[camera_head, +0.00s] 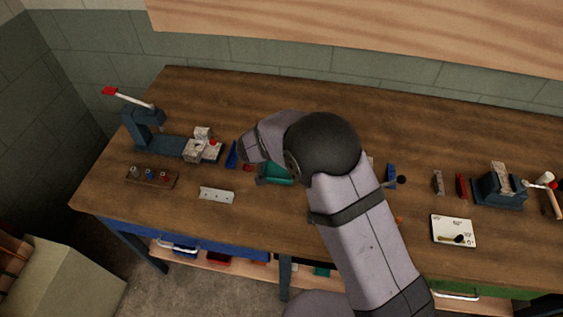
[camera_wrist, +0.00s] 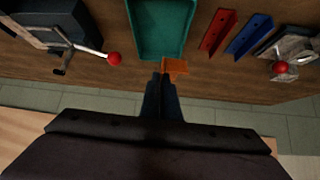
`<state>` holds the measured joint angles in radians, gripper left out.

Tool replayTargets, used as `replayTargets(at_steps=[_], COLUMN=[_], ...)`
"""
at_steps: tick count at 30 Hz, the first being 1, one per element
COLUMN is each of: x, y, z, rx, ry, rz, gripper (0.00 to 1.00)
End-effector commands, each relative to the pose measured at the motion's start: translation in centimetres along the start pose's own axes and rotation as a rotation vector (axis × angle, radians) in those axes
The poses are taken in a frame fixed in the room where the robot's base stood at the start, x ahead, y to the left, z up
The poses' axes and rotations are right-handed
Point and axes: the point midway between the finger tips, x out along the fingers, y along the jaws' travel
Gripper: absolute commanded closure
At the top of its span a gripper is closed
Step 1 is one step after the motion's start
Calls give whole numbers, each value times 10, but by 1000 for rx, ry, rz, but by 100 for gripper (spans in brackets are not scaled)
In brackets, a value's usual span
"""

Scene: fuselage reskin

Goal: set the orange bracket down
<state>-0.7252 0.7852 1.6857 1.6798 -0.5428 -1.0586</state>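The orange bracket (camera_wrist: 176,66) is small and shows in the wrist view at the tips of my gripper (camera_wrist: 161,77). The fingers are close together with the bracket's edge between them, and the rest of it sticks out to the right. It is just below the rim of the teal tray (camera_wrist: 128,25) in that picture. I cannot tell whether the bracket touches the bench. In the head view my arm hides the gripper and the bracket, and part of the teal tray (camera_head: 276,174) shows beside my wrist.
A red bracket (camera_wrist: 218,32) and a blue bracket (camera_wrist: 249,36) lie right of the tray in the wrist view. A clamp with a red-knobbed lever (camera_wrist: 88,50) is at the left. In the head view, a white perforated plate (camera_head: 216,195) lies near the wooden bench's (camera_head: 180,215) front edge.

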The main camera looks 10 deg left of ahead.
Motion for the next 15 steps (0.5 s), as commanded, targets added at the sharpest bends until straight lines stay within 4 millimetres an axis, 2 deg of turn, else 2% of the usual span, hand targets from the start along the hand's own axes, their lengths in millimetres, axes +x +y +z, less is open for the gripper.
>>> replayTargets(at_steps=[4, 5, 8, 15], x=[1, 2, 2, 2], y=[9, 17, 23, 25], z=[-20, -20, -17, -19], rx=[40, 41, 20, -40], ry=[2, 0, -1, 0], rz=[37, 43, 23, -38], gripper=[100, 100, 100, 100])
